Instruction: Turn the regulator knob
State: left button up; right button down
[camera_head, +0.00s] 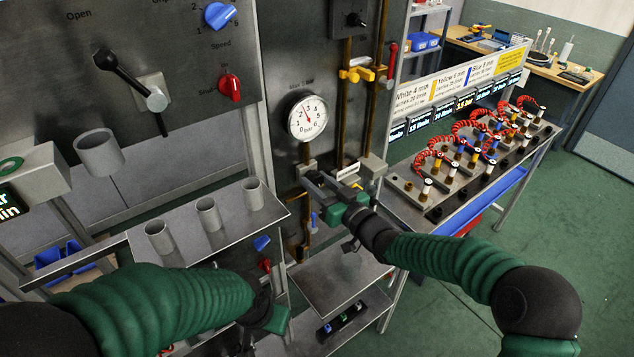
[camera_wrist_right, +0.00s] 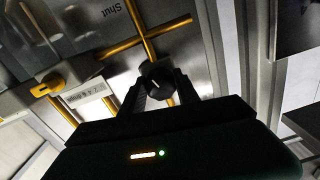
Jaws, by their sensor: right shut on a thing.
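The regulator knob (camera_wrist_right: 157,82) is a dark faceted knob on the panel's pipework. In the right wrist view it sits between the two fingers of my right gripper (camera_wrist_right: 158,88), which is shut on it. In the head view my right gripper (camera_head: 318,184) reaches the panel just below the round white pressure gauge (camera_head: 308,117), and the gripper hides the knob there. My left gripper (camera_head: 272,318) is low in the head view, in front of the shelves. Its fingers are not clear.
Brown pipes (camera_head: 347,110) with a yellow valve handle (camera_head: 356,74) run above the right gripper. A metal shelf (camera_head: 185,235) with three grey cups stands at left. A bench (camera_head: 405,208) with several red coiled hoses stands at right. Green floor is open at far right.

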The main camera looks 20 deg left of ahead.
jog(key=shift+w+d+m, duration=0.1)
jog(key=shift+d+m, duration=0.05)
jog(key=shift+m, duration=0.65)
jog(key=m, duration=0.3)
jog(key=shift+r+m, duration=0.1)
jog(key=shift+m, duration=0.2)
